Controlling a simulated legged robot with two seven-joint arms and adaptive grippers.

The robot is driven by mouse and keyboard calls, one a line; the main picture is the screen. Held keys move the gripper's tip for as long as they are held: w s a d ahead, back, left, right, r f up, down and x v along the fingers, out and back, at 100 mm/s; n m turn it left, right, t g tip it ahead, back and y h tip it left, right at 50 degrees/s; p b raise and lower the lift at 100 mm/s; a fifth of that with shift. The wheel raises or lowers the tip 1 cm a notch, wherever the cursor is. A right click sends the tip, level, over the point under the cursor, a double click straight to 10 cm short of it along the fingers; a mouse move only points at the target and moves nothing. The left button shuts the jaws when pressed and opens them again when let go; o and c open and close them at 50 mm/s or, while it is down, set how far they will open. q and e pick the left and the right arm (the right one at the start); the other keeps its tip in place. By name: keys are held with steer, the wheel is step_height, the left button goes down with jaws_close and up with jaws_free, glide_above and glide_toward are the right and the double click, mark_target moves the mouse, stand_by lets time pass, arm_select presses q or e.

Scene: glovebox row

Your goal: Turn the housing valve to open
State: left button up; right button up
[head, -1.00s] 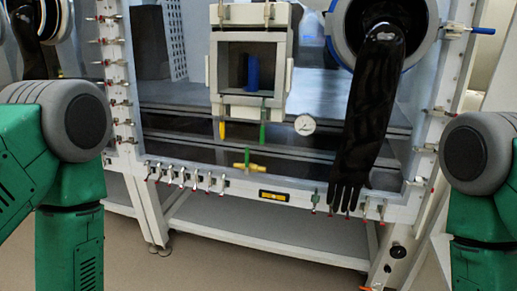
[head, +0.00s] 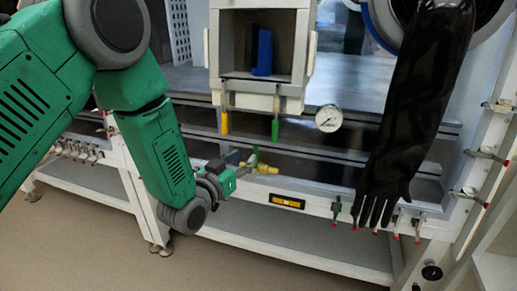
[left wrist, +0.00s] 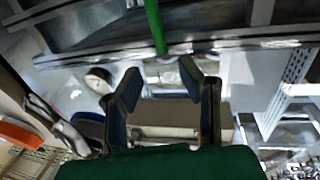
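The small valve (head: 268,169) has a yellow body and a green handle and sits on the lower front rail of the glovebox. My left gripper (head: 246,164) is right beside it, at its left, and partly overlaps it in the head view. In the left wrist view my left gripper (left wrist: 161,75) has its two fingers apart with nothing between them. A green bar (left wrist: 154,24) stands just beyond the fingertips there; I cannot tell for sure that it is the valve handle. Contact with the valve cannot be made out. My right gripper is not in view.
Above the valve is the box-shaped port (head: 262,95) with a blue object (head: 265,52) inside. Yellow (head: 224,123) and green (head: 275,130) handles hang under it. A round gauge (head: 328,118) and a black glove (head: 415,110) are to the right. A shelf (head: 300,248) lies below.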

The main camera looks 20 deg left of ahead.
mark_target(254, 148)
arm_select(q)
steer(key=x, duration=0.3)
steer(key=b+x, duration=0.1)
steer(key=x, duration=0.3)
steer(key=shift+a+f, duration=0.15)
steer(key=shift+a, duration=0.1)
steer(key=shift+w+d, duration=0.2)
steer(key=shift+w, duration=0.1)
jaws_close()
